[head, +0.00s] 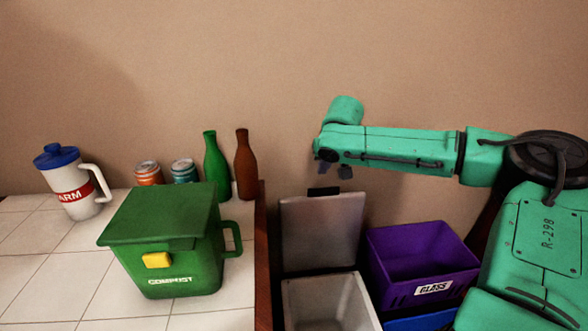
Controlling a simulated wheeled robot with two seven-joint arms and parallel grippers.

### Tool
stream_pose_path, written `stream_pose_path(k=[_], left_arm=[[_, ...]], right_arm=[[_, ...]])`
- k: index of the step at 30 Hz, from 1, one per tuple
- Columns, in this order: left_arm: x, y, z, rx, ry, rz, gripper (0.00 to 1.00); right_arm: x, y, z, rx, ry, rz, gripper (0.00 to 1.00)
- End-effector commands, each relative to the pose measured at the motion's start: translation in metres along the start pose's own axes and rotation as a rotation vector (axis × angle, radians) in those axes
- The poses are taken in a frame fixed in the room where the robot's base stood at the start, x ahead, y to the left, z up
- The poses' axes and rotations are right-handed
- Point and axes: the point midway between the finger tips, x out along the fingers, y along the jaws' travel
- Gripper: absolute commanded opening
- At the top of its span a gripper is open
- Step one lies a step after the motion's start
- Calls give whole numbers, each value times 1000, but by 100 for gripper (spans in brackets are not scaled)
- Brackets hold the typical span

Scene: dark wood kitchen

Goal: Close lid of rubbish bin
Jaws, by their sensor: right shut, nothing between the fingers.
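The rubbish bin (333,302) is a grey open-topped bin on the floor beside the counter. Its grey lid (322,232) stands up at the back, so the bin is open. A small black tab (323,191) sits at the top edge of the lid. My right gripper (335,169) hangs just above that tab, at the end of the green arm coming in from the right. It is shut and empty, and appears apart from the lid. My left gripper is not in view.
On the tiled counter (40,270) are a green COMPOST bin (170,262), a white jug (75,190), two cans (183,170) and two bottles (245,165).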

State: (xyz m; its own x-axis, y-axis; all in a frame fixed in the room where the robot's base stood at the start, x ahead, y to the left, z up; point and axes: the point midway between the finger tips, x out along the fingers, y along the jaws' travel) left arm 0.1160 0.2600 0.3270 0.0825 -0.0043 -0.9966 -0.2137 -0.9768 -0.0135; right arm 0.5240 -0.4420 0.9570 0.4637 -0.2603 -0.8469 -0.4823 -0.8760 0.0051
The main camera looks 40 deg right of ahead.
Motion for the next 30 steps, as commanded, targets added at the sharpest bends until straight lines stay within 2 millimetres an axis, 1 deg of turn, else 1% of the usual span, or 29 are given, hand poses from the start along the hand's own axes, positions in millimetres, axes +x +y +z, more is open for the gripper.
stream_pose_path(k=[5, 12, 15, 18, 20, 30], left_arm=[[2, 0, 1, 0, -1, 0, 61], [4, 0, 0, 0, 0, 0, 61], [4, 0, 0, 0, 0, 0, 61], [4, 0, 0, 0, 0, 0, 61], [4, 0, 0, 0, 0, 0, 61], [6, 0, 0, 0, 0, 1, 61]], right_arm=[[25, 2, 2, 0, -5, 5, 0], [75, 1, 2, -2, -3, 4, 0], [90, 2, 1, -1, -1, 4, 0], [98, 1, 0, 0, 1, 1, 0], [99, 1, 0, 0, 2, 0, 0], [100, 1, 0, 1, 4, -1, 0]])
